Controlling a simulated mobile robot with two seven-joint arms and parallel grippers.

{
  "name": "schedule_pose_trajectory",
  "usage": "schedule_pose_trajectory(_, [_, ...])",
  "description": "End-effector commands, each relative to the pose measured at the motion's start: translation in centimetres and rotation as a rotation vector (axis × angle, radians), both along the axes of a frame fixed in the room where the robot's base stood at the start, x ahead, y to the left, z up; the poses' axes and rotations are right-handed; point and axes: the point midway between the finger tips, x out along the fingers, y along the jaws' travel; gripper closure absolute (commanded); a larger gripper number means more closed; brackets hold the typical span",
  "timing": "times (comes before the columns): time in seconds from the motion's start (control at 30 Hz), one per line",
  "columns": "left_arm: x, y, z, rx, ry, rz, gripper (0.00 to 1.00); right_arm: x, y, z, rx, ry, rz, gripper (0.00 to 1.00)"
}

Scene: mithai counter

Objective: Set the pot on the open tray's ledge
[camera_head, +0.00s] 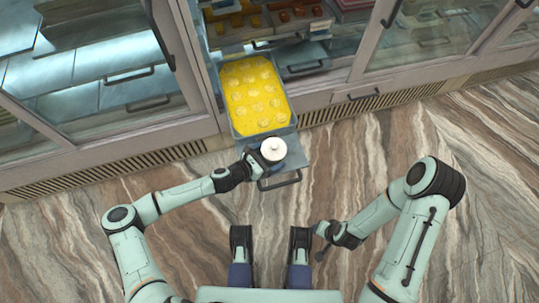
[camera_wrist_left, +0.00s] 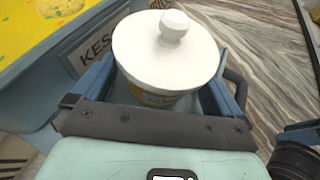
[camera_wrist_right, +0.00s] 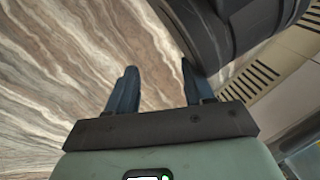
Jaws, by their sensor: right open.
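The pot (camera_head: 273,149) has a white lid with a round knob. In the left wrist view the pot (camera_wrist_left: 165,50) shows a yellow label on its side. My left gripper (camera_head: 262,158) has one finger on each side of the pot and is shut on it. The pot is upright over the grey ledge (camera_head: 294,161) at the front of the open tray (camera_head: 236,128); whether its base touches the ledge is hidden. My right gripper (camera_wrist_right: 155,85) is open and empty, away from the tray, above the floor.
The tray holds yellow round sweets (camera_head: 256,90). A dark handle (camera_head: 280,182) sticks out at the ledge's front edge. Glass cabinets (camera_head: 440,38) stand on both sides, and trays of other sweets (camera_head: 292,14) lie behind. The marbled floor (camera_head: 400,140) is clear to the right.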

Motion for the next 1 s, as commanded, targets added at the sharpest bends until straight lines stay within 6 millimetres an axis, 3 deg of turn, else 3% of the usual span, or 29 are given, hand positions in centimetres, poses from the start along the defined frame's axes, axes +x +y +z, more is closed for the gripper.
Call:
schedule_pose_trajectory(0.27, [-0.5, 0.7, 0.6, 0.001, 0.000, 0.002, 0.00, 0.6, 0.1, 0.7, -0.002, -0.021, 0.001, 0.48])
schedule_pose_trajectory(0.53, [-3.8, 4.6, 2.9, 0.002, -0.001, 0.004, 0.00, 2.9, 0.7, 3.8, 0.000, -0.103, 0.009, 0.48])
schedule_pose_trajectory(0.8, [-6.5, 7.8, 4.5, 0.000, 0.000, 0.001, 0.00, 0.8, 1.8, 4.9, 0.029, -0.047, 0.030, 0.48])
schedule_pose_trajectory(1.0, [-7.2, 8.5, 4.8, 0.000, 0.000, 0.001, 0.00, 0.2, 2.1, 5.1, 0.036, -0.031, 0.035, 0.48])
